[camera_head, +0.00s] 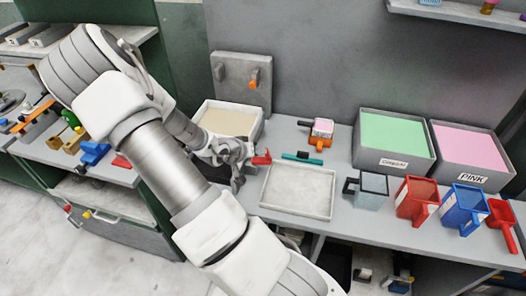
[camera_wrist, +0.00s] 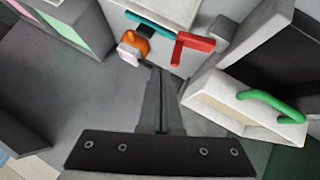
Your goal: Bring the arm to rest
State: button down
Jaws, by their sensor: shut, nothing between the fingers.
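My arm reaches across the head view from the lower middle to the upper left and bends back down to the bench. My gripper (camera_head: 243,158) is small and partly hidden there, over the bench beside the beige-filled bin (camera_head: 204,120). In the wrist view my gripper (camera_wrist: 160,72) has its fingers together, with nothing between them. A red handled piece (camera_head: 262,159) is close to the gripper and also shows past the fingertips in the wrist view (camera_wrist: 190,44). I cannot tell whether they touch.
A shallow grey tray (camera_head: 265,203), a teal bar (camera_head: 302,158) and an orange-and-pink tool (camera_head: 321,134) lie nearby. Green-filled (camera_head: 397,133) and pink-filled (camera_head: 470,142) bins stand right, behind grey (camera_head: 371,190), red (camera_head: 416,200) and blue (camera_head: 463,208) handled containers. A wall panel (camera_head: 241,80) stands behind.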

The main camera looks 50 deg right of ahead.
jog(key=shift+s+p+v, duration=0.15)
jog(key=shift+p+v, duration=0.05)
jog(key=shift+v, duration=0.8)
jog(key=shift+s+p+v, duration=0.1)
jog(key=shift+p+v, duration=0.1)
jog(key=shift+v, duration=0.8)
jog(key=shift+d, duration=0.1)
